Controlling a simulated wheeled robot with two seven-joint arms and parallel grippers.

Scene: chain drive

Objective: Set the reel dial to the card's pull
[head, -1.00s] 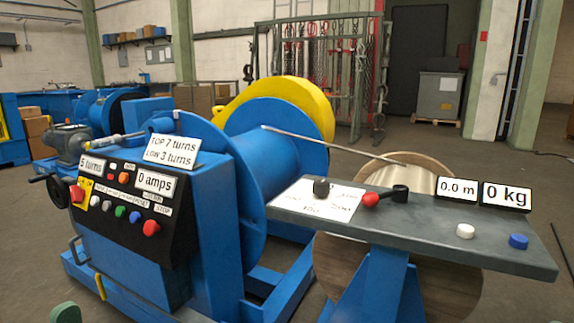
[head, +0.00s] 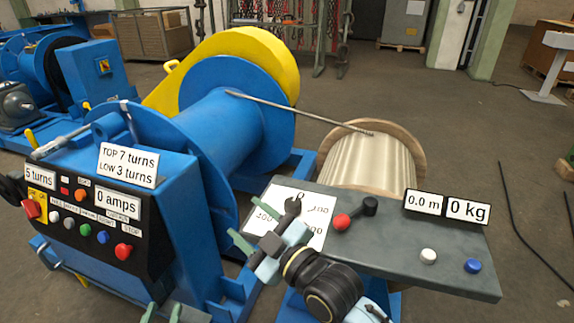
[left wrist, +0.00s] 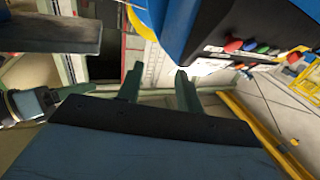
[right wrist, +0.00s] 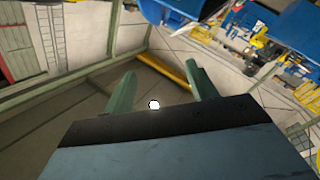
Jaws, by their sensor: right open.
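The reel dial is a black knob (head: 292,206) on a white numbered plate (head: 316,234) at the left end of the grey desk in the head view. My right gripper (head: 268,240) is open and in front of the plate, hiding part of its numbers. Its spread green fingers also show in the right wrist view (right wrist: 158,92), with nothing held. My left gripper (head: 164,313) is low at the bottom edge of the head view; its fingers stand apart and empty in the left wrist view (left wrist: 157,88). A card (head: 128,165) on the blue winch reads TOP 7 turns, LOW 3 turns; no pull figure is readable on it.
The winch panel (head: 100,240) stands left. A wooden reel (head: 370,165) is behind the desk.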

